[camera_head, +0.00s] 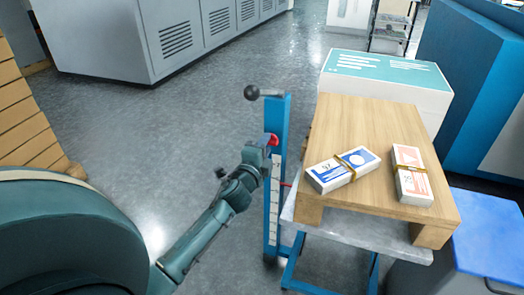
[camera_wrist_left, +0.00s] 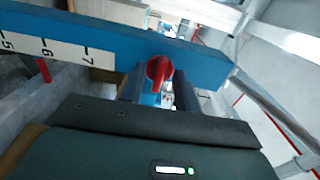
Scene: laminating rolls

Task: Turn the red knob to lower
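The red knob (camera_head: 273,139) is on the side of an upright blue post (camera_head: 272,215) with a white number scale. My left gripper (camera_head: 265,146) is at the knob and partly covers it. In the left wrist view the red knob (camera_wrist_left: 158,69) shows between the two dark fingers of my left gripper (camera_wrist_left: 158,88). The fingers are apart, with gaps beside the knob, and I see no clear contact. The scale shows the numbers 5, 6 and 7 in that view. My right gripper is not in view.
A black ball handle (camera_head: 252,92) sticks out left at the post's top. A wooden pallet (camera_head: 375,125) beside the post carries two banded stacks of cards (camera_head: 342,168) (camera_head: 411,174). A white box (camera_head: 388,75) stands behind. The floor left of the post is clear.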

